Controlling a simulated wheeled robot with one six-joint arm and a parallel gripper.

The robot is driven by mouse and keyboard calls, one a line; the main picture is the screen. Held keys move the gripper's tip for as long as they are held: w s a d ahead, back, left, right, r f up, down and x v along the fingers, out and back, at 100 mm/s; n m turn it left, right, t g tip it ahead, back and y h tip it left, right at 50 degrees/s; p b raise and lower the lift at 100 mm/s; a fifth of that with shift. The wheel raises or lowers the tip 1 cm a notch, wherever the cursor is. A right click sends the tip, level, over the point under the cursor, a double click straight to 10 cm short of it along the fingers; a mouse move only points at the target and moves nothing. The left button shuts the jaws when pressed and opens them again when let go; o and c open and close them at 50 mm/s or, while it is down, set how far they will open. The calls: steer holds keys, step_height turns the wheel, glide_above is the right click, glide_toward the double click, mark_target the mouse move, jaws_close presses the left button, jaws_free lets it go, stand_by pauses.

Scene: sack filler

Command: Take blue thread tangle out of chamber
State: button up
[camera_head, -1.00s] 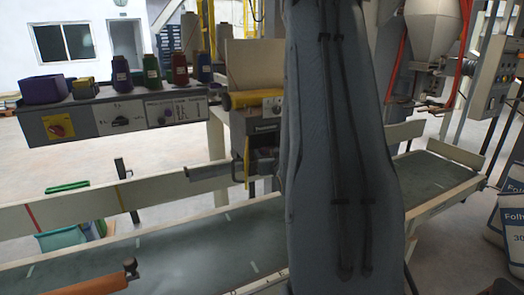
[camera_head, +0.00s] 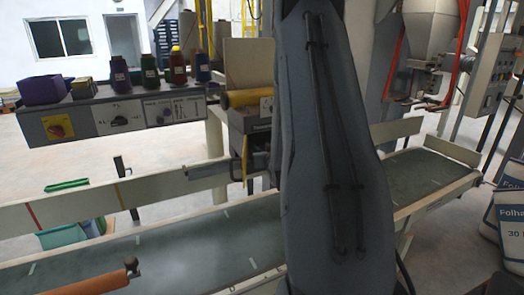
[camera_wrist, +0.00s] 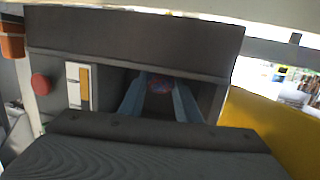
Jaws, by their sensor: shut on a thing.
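In the wrist view, a small blue tangle with red or pink in it (camera_wrist: 160,88) sits inside a dark chamber (camera_wrist: 210,88). The pale blue fingers of my gripper (camera_wrist: 159,82) reach into the chamber and are shut on the tangle from both sides. The fingertips and the tangle's far side are hard to make out in the shade. In the head view, the grey sewing head (camera_head: 248,122) stands behind the conveyor, left of my arm. My arm hides its right side, and my gripper and the tangle do not show there.
A yellow panel (camera_wrist: 265,125) is close on the right in the wrist view, and a red button (camera_wrist: 41,84) is at left. In the head view, a shelf with thread spools (camera_head: 150,72) stands left of the head.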

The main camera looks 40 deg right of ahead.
stand_by(0.3)
steer(key=shift+r+b, duration=0.3)
steer(key=shift+r, duration=0.5)
steer(key=shift+r+b, duration=0.3)
steer(key=shift+r, duration=0.65)
steer(key=f+p+v, duration=0.3)
steer(key=p+v, duration=0.4)
steer(key=v, duration=1)
steer(key=shift+s+a+r+p, duration=0.2)
steer(key=shift+s+p, duration=0.1)
steer(key=shift+s, duration=0.2)
